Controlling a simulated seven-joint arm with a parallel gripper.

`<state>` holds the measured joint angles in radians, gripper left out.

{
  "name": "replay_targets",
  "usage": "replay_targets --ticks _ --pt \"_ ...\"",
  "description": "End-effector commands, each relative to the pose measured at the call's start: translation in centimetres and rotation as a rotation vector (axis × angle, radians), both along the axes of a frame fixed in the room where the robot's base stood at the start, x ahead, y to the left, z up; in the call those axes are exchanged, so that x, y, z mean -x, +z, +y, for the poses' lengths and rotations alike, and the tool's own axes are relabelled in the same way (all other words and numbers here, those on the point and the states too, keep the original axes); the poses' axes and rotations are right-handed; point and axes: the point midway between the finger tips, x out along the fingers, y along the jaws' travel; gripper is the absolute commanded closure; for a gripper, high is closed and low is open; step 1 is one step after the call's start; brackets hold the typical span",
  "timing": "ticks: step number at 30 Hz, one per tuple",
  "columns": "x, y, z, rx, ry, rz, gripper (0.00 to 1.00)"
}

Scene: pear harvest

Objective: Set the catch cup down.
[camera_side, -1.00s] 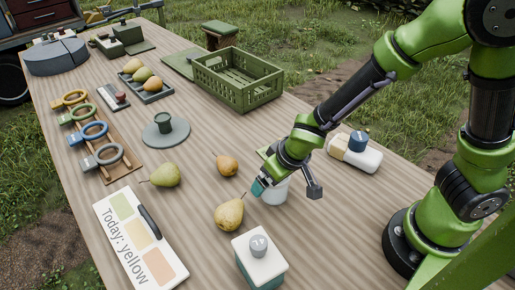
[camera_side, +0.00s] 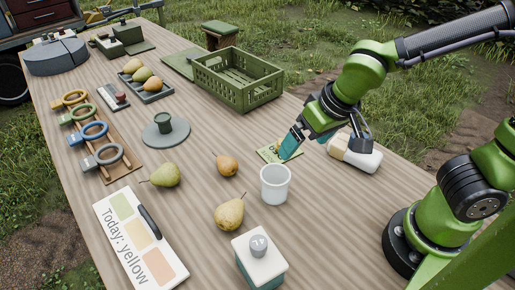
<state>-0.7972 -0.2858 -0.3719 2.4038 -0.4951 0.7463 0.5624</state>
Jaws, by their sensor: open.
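The catch cup (camera_side: 275,186), a whitish translucent cup, stands upright on the wooden table, between the pears and the table's right side. Nothing holds it. My gripper (camera_side: 288,146), with teal fingers, is open and empty. It is above and behind the cup, apart from it, over a small green card (camera_side: 279,152) that it partly hides.
A yellow pear (camera_side: 229,212), a small orange-brown pear (camera_side: 227,166) and a green pear (camera_side: 165,176) lie left of the cup. A white-topped box (camera_side: 260,252) stands in front. A green crate (camera_side: 238,82) is behind. A white bottle-like object (camera_side: 355,155) lies to the right.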

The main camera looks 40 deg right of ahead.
Motion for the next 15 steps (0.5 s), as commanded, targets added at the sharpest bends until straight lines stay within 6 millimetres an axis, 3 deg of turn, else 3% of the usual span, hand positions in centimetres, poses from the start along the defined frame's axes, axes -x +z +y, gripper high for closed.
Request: replay_targets --ticks 1,6,15 --pt "0.4 1.3 -1.5 -0.049 -0.048 -0.016 0.00" --pt "2.3 4.9 -4.5 -0.158 -0.133 -0.089 0.00" --pt "4.5 8.0 -6.2 -0.201 -0.190 -0.211 0.00"
